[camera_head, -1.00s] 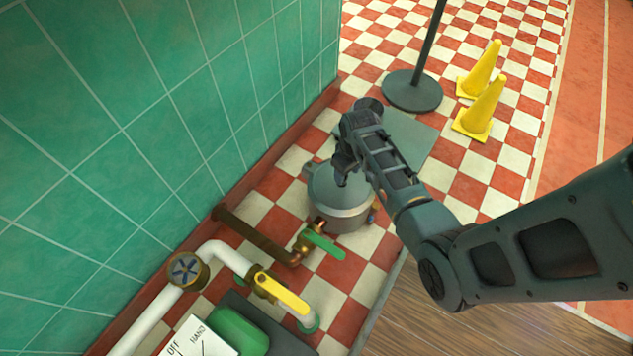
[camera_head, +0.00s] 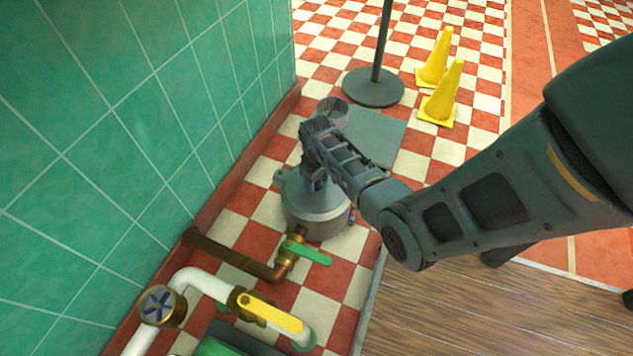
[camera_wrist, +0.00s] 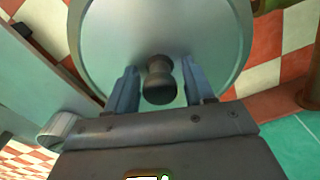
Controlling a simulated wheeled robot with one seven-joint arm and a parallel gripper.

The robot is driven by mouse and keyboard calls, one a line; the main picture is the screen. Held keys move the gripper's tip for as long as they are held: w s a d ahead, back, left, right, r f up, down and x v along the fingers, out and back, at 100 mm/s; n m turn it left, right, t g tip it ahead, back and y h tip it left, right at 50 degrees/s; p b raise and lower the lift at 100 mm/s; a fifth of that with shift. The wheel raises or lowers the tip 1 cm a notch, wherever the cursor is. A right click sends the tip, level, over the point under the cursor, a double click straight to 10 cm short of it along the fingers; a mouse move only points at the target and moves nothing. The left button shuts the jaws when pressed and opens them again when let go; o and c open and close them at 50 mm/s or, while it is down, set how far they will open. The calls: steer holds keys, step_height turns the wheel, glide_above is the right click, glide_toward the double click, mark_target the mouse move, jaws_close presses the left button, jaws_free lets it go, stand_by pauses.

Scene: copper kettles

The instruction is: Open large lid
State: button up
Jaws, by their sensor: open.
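A grey metal pot (camera_head: 316,212) with a round lid stands on the checkered floor by the green wall. In the wrist view the lid (camera_wrist: 110,40) fills the upper middle, with a dark knob (camera_wrist: 160,82) standing up from it. My gripper (camera_wrist: 158,76) is open, with one blue-grey finger on each side of the knob and a gap on both sides. In the head view my gripper (camera_head: 314,182) is directly over the lid and hides the knob and part of the lid.
A pipe with a green lever (camera_head: 308,252) meets the pot's front. A post base (camera_head: 373,87) and yellow cones (camera_head: 440,95) stand behind.

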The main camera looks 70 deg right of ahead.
jaws_close()
stand_by(0.5)
